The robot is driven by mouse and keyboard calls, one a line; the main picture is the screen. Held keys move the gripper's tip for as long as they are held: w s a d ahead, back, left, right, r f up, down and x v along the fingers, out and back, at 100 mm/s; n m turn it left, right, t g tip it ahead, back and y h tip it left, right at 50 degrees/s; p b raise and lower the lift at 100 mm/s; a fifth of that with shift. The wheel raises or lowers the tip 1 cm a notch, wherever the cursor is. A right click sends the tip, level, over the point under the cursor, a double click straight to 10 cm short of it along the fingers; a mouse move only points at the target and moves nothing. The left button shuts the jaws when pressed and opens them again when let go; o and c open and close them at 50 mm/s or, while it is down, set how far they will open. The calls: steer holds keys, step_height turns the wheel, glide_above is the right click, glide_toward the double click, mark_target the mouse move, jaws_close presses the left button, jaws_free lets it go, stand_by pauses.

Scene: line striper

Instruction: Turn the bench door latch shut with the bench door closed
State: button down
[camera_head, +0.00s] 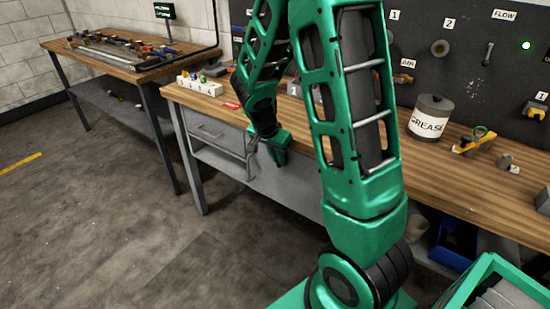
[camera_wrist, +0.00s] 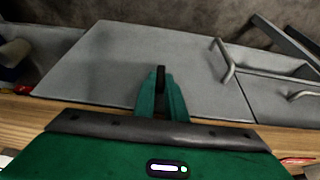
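The bench door (camera_wrist: 105,65) is a large flat grey panel under the wooden bench top. It looks flush with the front, and its bent bar handle (camera_wrist: 226,62) is near its right edge in the wrist view. In the head view the door panel (camera_head: 295,192) is partly behind my arm, and the handle (camera_head: 251,150) shows beside my gripper. My gripper (camera_head: 272,150) points down in front of the bench front. In the wrist view the gripper's fingers (camera_wrist: 160,85) are together, with a dark strip between them, in front of the door.
A drawer (camera_head: 207,131) with its own handle is left of the door in the head view. The wooden bench top (camera_head: 455,172) carries a grease tin (camera_head: 430,118) and small parts. A blue bin (camera_head: 453,243) stands below on the right. The floor (camera_head: 130,225) at left is clear.

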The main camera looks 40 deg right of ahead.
steer(key=shift+w+a, duration=0.1)
steer(key=shift+g, duration=0.3)
steer(key=shift+w+a+f+n+g+h, duration=0.15)
steer(key=shift+w+f+n+g+h, duration=0.45)
steer(key=shift+g+h, duration=1.2)
steer(key=shift+w+a+f+n+g+h, duration=0.25)
steer(key=shift+n+g+h, duration=0.6)
steer(key=shift+g, duration=1.95)
steer(key=shift+w+a+f+n+g+h, duration=0.1)
steer(key=shift+w+f+n+g+h, duration=0.5)
steer(key=shift+g+h, duration=1.2)
steer(key=shift+s+n+g+y, duration=0.3)
steer(key=shift+g+y, duration=0.15)
steer(key=shift+g, duration=0.45)
steer(key=c, duration=1.8)
jaws_free()
